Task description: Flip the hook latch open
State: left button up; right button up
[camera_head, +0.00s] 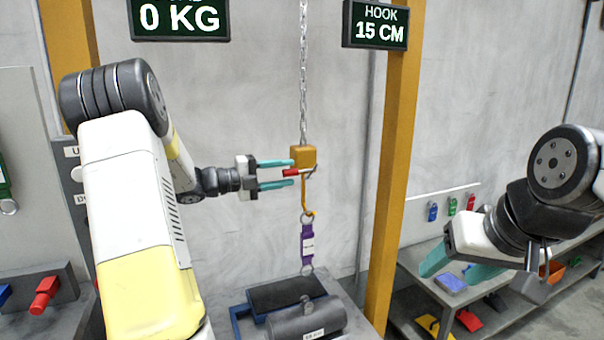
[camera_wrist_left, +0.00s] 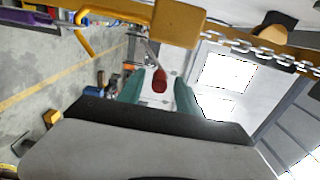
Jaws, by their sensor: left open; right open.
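The yellow hook (camera_head: 308,199) hangs from a yellow block (camera_head: 303,157) on a chain. Its latch is a thin metal bar with a red tip (camera_head: 291,172), which points left. My left gripper (camera_head: 277,173) is open, with its teal fingers above and below the red tip. In the left wrist view the red tip (camera_wrist_left: 159,80) shows between the two fingers (camera_wrist_left: 158,92); I cannot tell if they touch it. A purple tag-like sling (camera_head: 308,243) hangs from the hook's lower end. My right gripper (camera_head: 486,275) is open and empty at the far right.
A dark cylindrical weight (camera_head: 306,320) with a ring on top sits below the sling. A yellow post (camera_head: 396,150) stands right of the hook. Signs read 0 KG (camera_head: 180,19) and HOOK 15 CM (camera_head: 377,24). A shelf (camera_head: 425,262) with colored items is at the right.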

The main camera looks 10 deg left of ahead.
pick_arm(q)
jog(key=v, duration=0.6)
jog(key=shift+d, duration=0.1)
